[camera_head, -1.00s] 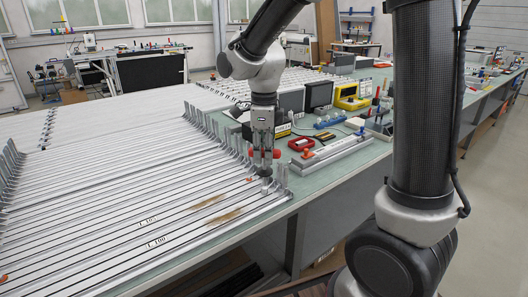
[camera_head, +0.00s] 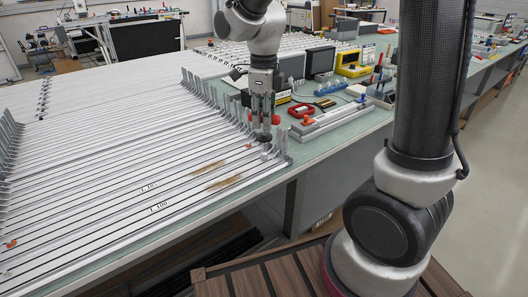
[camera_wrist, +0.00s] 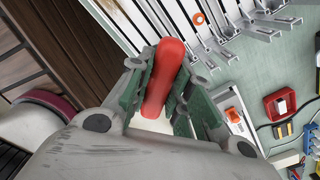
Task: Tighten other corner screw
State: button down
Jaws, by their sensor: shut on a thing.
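My gripper (camera_head: 263,133) points down over the right-hand corner of the stacked lightbox frames (camera_head: 120,180), among their upright metal corner pieces. In the wrist view my gripper (camera_wrist: 158,95) is closed around a long red handle (camera_wrist: 165,72); it looks like a screwdriver handle. The tool's tip is hidden, so I cannot tell whether it touches a screw. A bit of red (camera_head: 275,120) shows beside the fingers in the head view. Frame corners (camera_wrist: 228,22) show at the top of the wrist view. No corner screw can be made out.
A yellow device (camera_head: 353,62) stands farther back. A strip of bench beside the frames is clear.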

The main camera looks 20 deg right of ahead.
jog(key=n, duration=1.4)
jog(key=shift+s, duration=0.1)
jog(key=m, duration=1.3)
jog(key=shift+m, duration=0.4)
jog(key=shift+r+m, duration=0.5)
jog(key=shift+m, duration=0.35)
jog(key=shift+r+m, duration=0.45)
jog(key=shift+m, duration=0.4)
